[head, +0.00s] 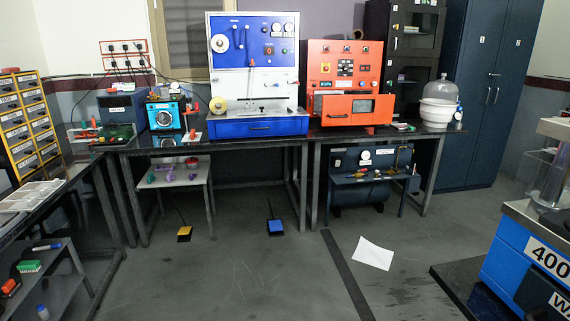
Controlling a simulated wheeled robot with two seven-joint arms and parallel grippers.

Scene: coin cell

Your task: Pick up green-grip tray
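I cannot make out for certain which thing is the green-grip tray. A dark tray-like item with green parts (118,133) sits at the left end of the back bench. A small green and white block (29,266) lies on the low shelf at the lower left. A small green piece (150,179) stands on the low grey stand under the bench, among purple and red pieces. A pale compartmented tray (30,196) lies on the left bench, with no green grip visible on it. Neither of my grippers is in view.
The back bench (222,141) carries a blue and white machine (253,75) and an orange machine (345,82). A paper sheet (372,254), a yellow pedal (184,233) and a blue pedal (276,227) lie on the floor. A blue machine (530,255) stands at right. The middle floor is mostly clear.

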